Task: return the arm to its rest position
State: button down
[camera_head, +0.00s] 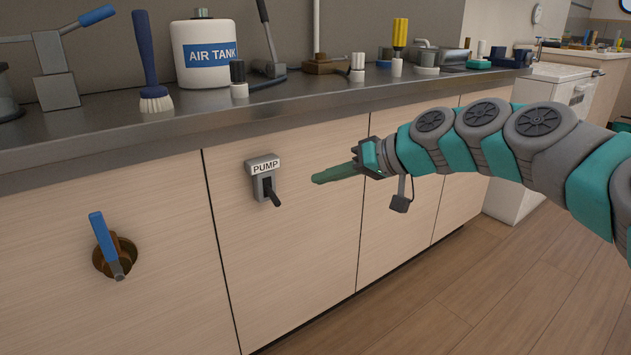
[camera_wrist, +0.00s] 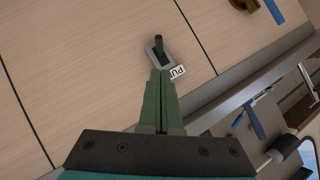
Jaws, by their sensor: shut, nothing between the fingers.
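My gripper (camera_head: 318,178) is shut and empty, its green fingers together. In the head view my arm reaches in from the right, and the fingers point left toward the pump switch (camera_head: 264,178) on the cabinet front. A gap shows between the fingertips and the switch. In the wrist view my gripper (camera_wrist: 160,76) also shows shut, with the pump switch (camera_wrist: 157,50) just past the fingertips. Its label is partly hidden behind the fingers. The switch's dark lever hangs downward in the head view.
A blue-handled valve (camera_head: 103,240) sits in a round hole in the cabinet front at left. The counter (camera_head: 200,122) above carries an air tank (camera_head: 205,52), a blue brush (camera_head: 150,70) and several tools. Open wooden floor (camera_head: 440,300) lies below and right.

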jog(key=shift+s+d+r, duration=0.1)
jog(key=shift+s+d, duration=0.15)
jog(key=shift+d, duration=0.15)
jog(key=s+a+f+g+h+p, duration=0.1)
jog(key=s+f+g+h+p, duration=0.15)
jog(key=s, duration=0.55)
jog(key=s+a+f+g+h+p, duration=0.1)
jog(key=s+f+h+p, duration=0.15)
jog(key=s, duration=0.55)
jog(key=s+d+f+m+g+h+p, duration=0.1)
jog(key=s+d+f+h, duration=0.1)
jog(key=s, duration=0.4)
jog(key=s+d+f+m+g+h+p, duration=0.1)
jog(key=s+d+f+m+g+p, duration=0.1)
jog(key=s+d, duration=0.4)
jog(key=s+d+f+m+g+h+p, duration=0.1)
jog(key=s+d+f, duration=0.3)
jog(key=s, duration=0.4)
jog(key=shift+s+d+f+h, duration=0.15)
jog(key=shift+d+f+h, duration=0.2)
jog(key=shift+h, duration=0.45)
